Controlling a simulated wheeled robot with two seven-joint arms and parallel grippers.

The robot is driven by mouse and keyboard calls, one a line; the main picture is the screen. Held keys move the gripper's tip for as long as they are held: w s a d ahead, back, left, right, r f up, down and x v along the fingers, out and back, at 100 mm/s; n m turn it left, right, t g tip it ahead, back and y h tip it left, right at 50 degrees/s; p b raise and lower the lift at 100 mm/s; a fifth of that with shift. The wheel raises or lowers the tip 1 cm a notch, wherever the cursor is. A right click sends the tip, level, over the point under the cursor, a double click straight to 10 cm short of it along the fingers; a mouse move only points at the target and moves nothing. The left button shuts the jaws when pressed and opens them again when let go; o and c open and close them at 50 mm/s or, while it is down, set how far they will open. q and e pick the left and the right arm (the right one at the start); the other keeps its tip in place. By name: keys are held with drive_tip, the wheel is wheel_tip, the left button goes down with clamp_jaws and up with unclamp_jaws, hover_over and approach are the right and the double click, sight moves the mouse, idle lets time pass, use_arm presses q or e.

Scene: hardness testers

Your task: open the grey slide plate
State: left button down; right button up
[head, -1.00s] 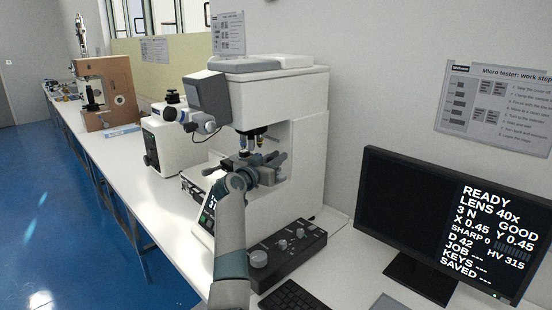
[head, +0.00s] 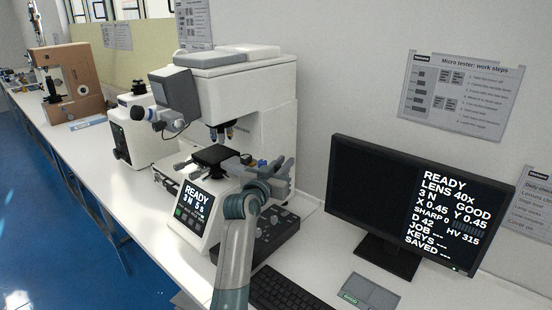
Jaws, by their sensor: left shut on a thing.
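The hardness tester (head: 262,95) is a white machine with a dark, square-topped stage (head: 210,157) below its lenses. My left gripper (head: 272,172) is at the right of this stage, in front of the machine's body. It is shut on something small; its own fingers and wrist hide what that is. A flat grey plate with a green label (head: 370,292) lies on the table below the monitor, well apart from the gripper. I cannot tell for sure whether it is the grey slide plate. My right gripper is not in view.
A lit control panel (head: 193,205) and a black control box (head: 270,238) stand before the tester. A keyboard (head: 285,292) lies in front, and a monitor (head: 405,205) stands at the right. A brown machine (head: 68,85) is farther left.

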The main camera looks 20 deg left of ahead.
use_arm(q)
drive_tip(key=c, duration=1.7)
unclamp_jaws()
drive_tip(key=shift+o, duration=0.2)
drive_tip(key=shift+s, duration=0.15)
drive_tip(key=shift+s+a+f+b, duration=0.1)
drive_tip(key=shift+s+b, duration=0.2)
drive_tip(key=shift+s, duration=0.25)
drive_tip(key=s+a+b, duration=0.1)
drive_tip(key=s+b, duration=0.2)
drive_tip(key=s, duration=1.3)
drive_tip(key=shift+a+b, duration=0.25)
drive_tip(key=shift+b, duration=0.15)
